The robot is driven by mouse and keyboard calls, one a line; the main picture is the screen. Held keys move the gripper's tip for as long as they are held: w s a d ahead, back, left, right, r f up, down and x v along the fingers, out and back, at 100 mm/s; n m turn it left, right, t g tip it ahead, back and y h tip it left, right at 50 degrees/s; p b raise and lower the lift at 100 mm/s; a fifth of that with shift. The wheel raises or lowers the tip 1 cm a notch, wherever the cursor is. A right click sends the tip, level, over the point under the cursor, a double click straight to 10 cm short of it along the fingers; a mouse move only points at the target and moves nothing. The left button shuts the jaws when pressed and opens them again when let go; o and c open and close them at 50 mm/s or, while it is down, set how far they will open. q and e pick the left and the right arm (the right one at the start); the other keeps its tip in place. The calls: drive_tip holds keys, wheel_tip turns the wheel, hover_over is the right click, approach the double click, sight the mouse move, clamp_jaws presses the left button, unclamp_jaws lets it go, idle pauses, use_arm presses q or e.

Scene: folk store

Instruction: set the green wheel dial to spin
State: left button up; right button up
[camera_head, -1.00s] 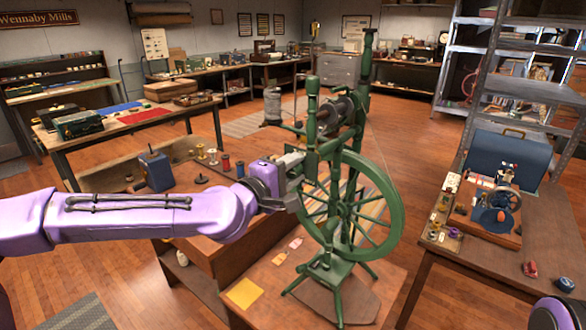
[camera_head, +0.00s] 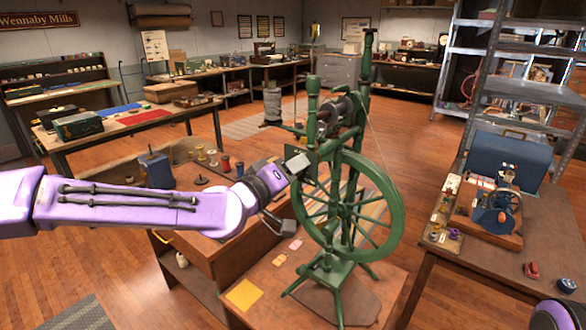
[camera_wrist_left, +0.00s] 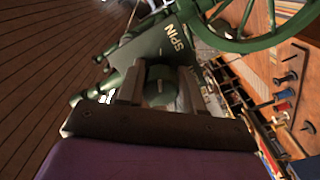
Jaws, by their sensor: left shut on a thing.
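The green spinning wheel (camera_head: 390,222) stands on a wooden table, with my left gripper (camera_head: 305,165) up against the dark plate on its left side. In the left wrist view, the dial, a small round green knob (camera_wrist_left: 160,78), sits between the two fingers of my left gripper (camera_wrist_left: 158,90), which is shut on it. A green plate (camera_wrist_left: 150,45) behind the knob carries the word SPIN (camera_wrist_left: 176,38) above and right of it. Another pale label beside the right finger is partly hidden. In the head view the gripper hides the dial. My right gripper is not in view.
The wheel's table (camera_head: 262,272) holds a yellow card (camera_head: 244,294) and small tags. At the right, another table (camera_head: 545,235) carries a blue case (camera_head: 510,160) and a small machine. A bench with spools (camera_head: 212,160) stands behind my left arm. Open floor lies beyond.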

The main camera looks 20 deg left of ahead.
use_arm(q)
drive_tip(key=shift+r, duration=0.15)
idle(0.4)
drive_tip(key=o, duration=0.9)
drive_tip(key=shift+o, duration=0.7)
drive_tip(key=shift+w, duration=0.1)
